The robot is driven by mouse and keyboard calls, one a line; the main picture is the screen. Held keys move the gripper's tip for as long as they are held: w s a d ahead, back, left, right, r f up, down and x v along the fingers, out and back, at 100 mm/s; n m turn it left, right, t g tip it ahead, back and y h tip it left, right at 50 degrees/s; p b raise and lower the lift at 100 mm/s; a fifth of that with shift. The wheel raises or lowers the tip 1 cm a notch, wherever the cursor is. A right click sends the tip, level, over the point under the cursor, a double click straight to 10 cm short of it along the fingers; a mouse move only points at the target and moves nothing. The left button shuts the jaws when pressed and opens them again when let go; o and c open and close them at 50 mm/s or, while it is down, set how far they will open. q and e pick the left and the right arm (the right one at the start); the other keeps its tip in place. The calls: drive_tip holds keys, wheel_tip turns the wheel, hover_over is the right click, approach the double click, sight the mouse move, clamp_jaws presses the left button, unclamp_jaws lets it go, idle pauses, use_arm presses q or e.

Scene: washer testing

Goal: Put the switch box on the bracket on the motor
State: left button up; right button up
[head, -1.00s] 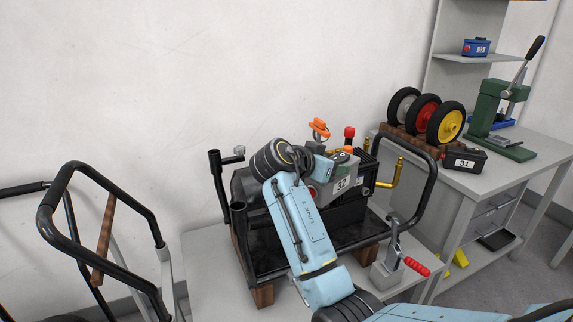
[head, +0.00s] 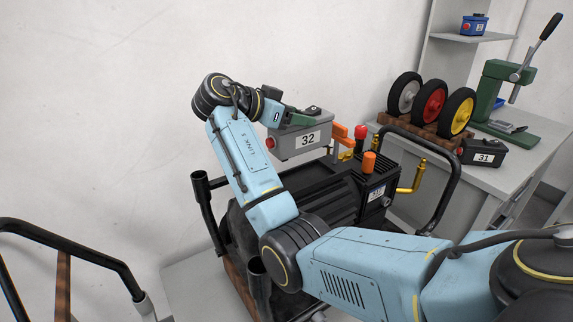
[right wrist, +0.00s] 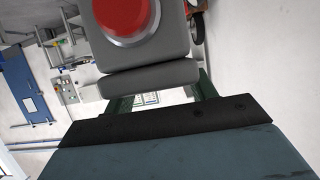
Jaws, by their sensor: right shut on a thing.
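A grey switch box (head: 299,139) with a red button and a "32" label is in my right gripper (head: 290,116), held in the air above the black motor (head: 325,190). The gripper is shut on the top of the box. The right wrist view shows the box (right wrist: 145,55), its red button large and close, between the fingers (right wrist: 160,100). The motor sits in a black tubular frame. Orange and red knobs stand at its right end. I cannot clearly make out the bracket; the box and arm may hide it. My left gripper is not in view.
The motor's frame rail (head: 440,185) rises at the right. Behind it, a bench (head: 510,168) carries wheels on a wooden rack (head: 410,122), a black box labelled 31 (head: 483,153) and a green press (head: 500,95). A blue box (head: 473,25) stands on a shelf. A black handrail (head: 75,240) is at the left.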

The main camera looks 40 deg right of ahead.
sight(295, 151)
drive_tip(key=f, duration=0.4)
drive_tip(key=shift+s+f, duration=0.3)
drive_tip(key=shift+f, duration=0.35)
drive_tip(key=shift+w+f+b, duration=0.1)
drive_tip(key=shift+f+b, duration=0.25)
drive_tip(key=shift+f, duration=1.6)
drive_tip(key=o, duration=0.7)
drive_tip(key=shift+f, duration=0.15)
drive_tip(key=o, duration=0.5)
drive_tip(key=shift+r, duration=0.2)
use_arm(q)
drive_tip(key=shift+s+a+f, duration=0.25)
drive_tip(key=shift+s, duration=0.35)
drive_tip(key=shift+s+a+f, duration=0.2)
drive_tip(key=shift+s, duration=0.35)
use_arm(e)
drive_tip(key=v, duration=1.2)
